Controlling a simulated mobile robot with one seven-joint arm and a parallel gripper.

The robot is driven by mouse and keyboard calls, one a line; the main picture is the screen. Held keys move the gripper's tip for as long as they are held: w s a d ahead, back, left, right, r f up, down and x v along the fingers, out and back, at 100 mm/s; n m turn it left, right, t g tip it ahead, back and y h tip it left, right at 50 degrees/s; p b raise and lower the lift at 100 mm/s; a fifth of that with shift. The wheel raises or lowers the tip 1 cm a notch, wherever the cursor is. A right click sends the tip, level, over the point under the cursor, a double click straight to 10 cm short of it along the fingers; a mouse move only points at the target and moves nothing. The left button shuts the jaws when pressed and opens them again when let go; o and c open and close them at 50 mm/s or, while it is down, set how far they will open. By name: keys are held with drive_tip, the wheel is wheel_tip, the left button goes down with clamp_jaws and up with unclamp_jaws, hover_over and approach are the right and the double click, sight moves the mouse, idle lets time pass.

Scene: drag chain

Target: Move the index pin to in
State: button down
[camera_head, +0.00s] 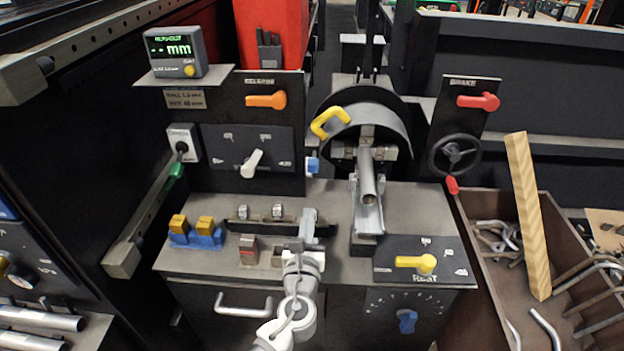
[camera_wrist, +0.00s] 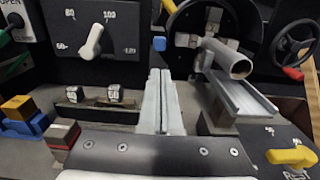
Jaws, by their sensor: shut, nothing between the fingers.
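No part carries a readable index pin label. A small blue knob (camera_head: 313,165) sticks out at the right edge of the black lever panel, just left of the chuck, and may be the pin. In the wrist view the blue knob (camera_wrist: 159,43) shows beyond my fingertips, a little above them. Whether it is in or out I cannot tell. My gripper (camera_head: 309,214) is over the grey bench top, below the knob in the picture and apart from it. In the wrist view my gripper (camera_wrist: 160,72) has both fingers together, with nothing between them.
The chuck holds a metal tube (camera_head: 367,178) over a grey channel, right of my gripper. A yellow lever (camera_head: 416,263) stands at front right, a white lever (camera_head: 252,163) on the panel. Blue-and-yellow blocks (camera_head: 197,232) are at left. A crate (camera_head: 478,262) of bent rods is at right.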

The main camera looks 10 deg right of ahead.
sight(312, 169)
drive_tip(key=shift+w+a+f+b, duration=0.1)
drive_tip(key=shift+w+f+b, duration=0.35)
drive_tip(key=shift+b, duration=1.05)
drive_tip(key=b, duration=0.2)
drive_tip(key=w+b, duration=0.1)
drive_tip(key=shift+w+d+r+b, duration=0.2)
drive_tip(key=shift+d+b, duration=0.15)
drive_tip(key=shift+d, duration=0.05)
drive_tip(key=x, duration=0.4)
drive_tip(key=b+x, duration=0.1)
drive_tip(key=x, duration=0.6)
drive_tip(key=shift+w+d+r, duration=0.1)
drive_tip(key=shift+w+r, duration=0.2)
drive_tip(key=x, duration=0.2)
drive_tip(key=shift+w, duration=0.25)
drive_tip(key=shift+w+r, duration=0.1)
drive_tip(key=shift+r, duration=0.1)
